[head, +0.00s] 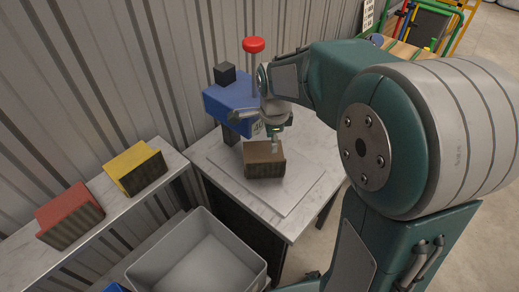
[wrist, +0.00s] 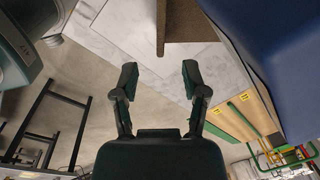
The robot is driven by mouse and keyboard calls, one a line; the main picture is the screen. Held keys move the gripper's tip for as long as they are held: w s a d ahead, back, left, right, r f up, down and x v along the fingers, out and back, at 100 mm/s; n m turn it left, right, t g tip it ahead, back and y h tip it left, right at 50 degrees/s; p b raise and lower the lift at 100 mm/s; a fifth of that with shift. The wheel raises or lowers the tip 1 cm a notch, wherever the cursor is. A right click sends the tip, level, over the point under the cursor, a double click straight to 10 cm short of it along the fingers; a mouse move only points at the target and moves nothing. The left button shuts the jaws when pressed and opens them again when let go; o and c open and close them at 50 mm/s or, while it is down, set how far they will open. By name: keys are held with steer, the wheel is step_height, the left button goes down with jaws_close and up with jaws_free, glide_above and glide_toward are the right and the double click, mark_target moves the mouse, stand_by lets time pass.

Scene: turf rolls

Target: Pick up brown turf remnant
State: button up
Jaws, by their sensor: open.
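The brown turf remnant (head: 264,162) is a small brown block with a darker striped front, lying on the pale square board of the marble-topped table. My gripper (head: 274,140) is just above and behind it in the head view, partly hidden by my own wrist. In the wrist view my gripper (wrist: 160,74) has its two fingers apart with nothing between them. A brown piece (wrist: 195,22), likely the remnant, shows at the top edge of that view, beyond the fingertips and cut off by the frame.
A blue machine (head: 222,98) with a red knob (head: 254,45) stands close behind the remnant; its blue side (wrist: 285,60) fills the wrist view's right. A shelf at left holds red (head: 70,216) and yellow (head: 135,168) pieces. A grey bin (head: 200,256) stands in front.

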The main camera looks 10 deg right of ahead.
mark_target(269, 160)
steer(key=shift+w+a+f+m, duration=0.15)
steer(key=shift+w+f+m, duration=0.15)
steer(key=shift+w+f, duration=0.1)
steer(key=shift+w+a+f, duration=0.1)
steer(key=shift+f, duration=0.2)
steer(key=f, duration=0.4)
steer(key=shift+w+d+f, duration=0.1)
steer(key=shift+d+f, duration=0.25)
steer(key=f, duration=0.5)
steer(key=shift+a+f, duration=0.25)
steer(key=shift+a, duration=0.05)
steer(key=shift+d, duration=0.1)
jaws_close()
steer(key=shift+w, duration=0.1)
